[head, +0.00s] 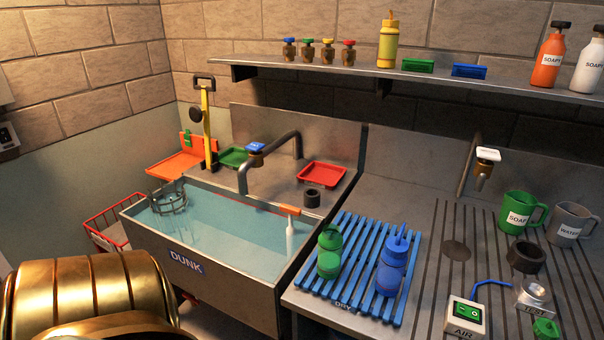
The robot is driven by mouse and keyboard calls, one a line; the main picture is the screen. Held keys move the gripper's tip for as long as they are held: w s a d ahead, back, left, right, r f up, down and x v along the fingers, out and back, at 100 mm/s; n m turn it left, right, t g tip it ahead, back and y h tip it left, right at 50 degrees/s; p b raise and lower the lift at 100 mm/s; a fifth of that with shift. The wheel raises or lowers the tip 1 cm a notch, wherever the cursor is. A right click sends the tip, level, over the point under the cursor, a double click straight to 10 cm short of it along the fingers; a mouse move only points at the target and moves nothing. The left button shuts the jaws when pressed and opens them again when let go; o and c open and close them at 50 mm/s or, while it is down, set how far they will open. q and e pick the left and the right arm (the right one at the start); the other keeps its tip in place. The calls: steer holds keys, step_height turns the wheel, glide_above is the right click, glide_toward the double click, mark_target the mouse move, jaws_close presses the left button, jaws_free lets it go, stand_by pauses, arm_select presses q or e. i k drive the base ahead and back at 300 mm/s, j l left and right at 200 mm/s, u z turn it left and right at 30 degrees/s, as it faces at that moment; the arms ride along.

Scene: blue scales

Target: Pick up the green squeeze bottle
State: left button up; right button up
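The green squeeze bottle (328,263) stands on the left part of a blue slatted rack (346,287) marked DRY, on the counter right of the sink. A blue squeeze bottle (391,271) with a pointed nozzle stands to its right on the same rack, a small gap apart. Neither of my grippers is in view, and nothing is seen touching the green bottle.
A water-filled sink (185,262) marked DUNK lies left of the rack, with a tap (255,149) over it. An AIR box (465,314), a green SOAP mug (519,213) and a grey WATER mug (570,223) stand right. A shelf (350,77) runs above.

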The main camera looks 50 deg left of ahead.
mark_target(330, 240)
steer(key=j+u, duration=0.15)
steer(key=u, duration=1.2)
steer(key=z, duration=2)
steer(key=u, duration=2)
steer(key=i+j+u, duration=0.1)
steer(key=i+j, duration=0.35)
